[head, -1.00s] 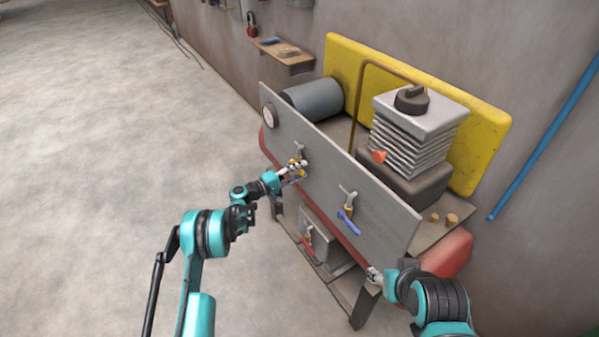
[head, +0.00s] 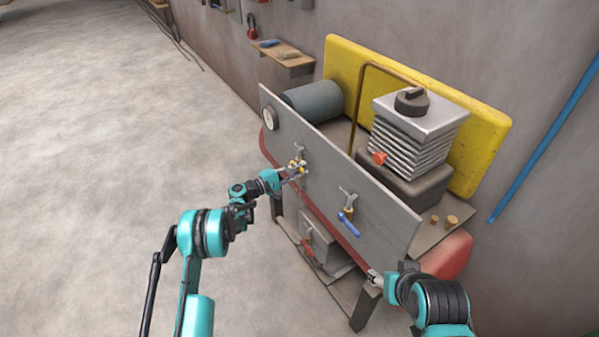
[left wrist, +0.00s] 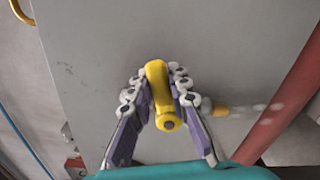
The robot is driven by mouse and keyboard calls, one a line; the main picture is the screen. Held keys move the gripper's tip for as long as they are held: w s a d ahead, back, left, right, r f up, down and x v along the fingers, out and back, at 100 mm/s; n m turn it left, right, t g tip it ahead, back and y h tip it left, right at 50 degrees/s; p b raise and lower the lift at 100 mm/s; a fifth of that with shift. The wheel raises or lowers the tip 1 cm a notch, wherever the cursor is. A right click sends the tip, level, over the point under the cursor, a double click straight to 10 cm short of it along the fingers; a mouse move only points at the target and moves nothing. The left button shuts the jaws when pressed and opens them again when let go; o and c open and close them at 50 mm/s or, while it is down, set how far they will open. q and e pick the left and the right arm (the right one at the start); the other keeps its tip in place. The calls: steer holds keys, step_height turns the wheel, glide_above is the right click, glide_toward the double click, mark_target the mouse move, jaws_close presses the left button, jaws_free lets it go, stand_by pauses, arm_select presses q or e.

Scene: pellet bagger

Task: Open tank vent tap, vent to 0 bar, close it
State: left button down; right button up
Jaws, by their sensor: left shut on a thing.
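The yellow-handled tap (head: 298,163) is on the left half of the grey panel (head: 330,170). My left gripper (head: 291,171) is shut on its yellow handle, which shows between the two fingers in the left wrist view (left wrist: 158,92). A brass outlet (left wrist: 216,111) sticks out beside the handle, with faint white puffs trailing from it. The round pressure gauge (head: 270,117) is at the panel's left end; its needle is too small to read. My right gripper (head: 374,278) is by the panel's lower right corner, and its jaws are unclear.
A blue-handled tap (head: 347,216) is further right on the panel. A red tank (head: 449,255) lies behind and below the panel. A grey box with a small red-handled part (head: 308,246) sits beneath. The floor at left is clear.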

arm_select(q)
steer(key=shift+w+a+r+n, duration=0.1)
steer(key=shift+r+n, duration=0.2)
steer(key=shift+n, duration=0.5)
steer(key=shift+w+a+r+n, duration=0.1)
steer(key=shift+r+n, duration=0.2)
steer(key=shift+n, duration=0.5)
steer(key=c, duration=1.4)
jaws_free()
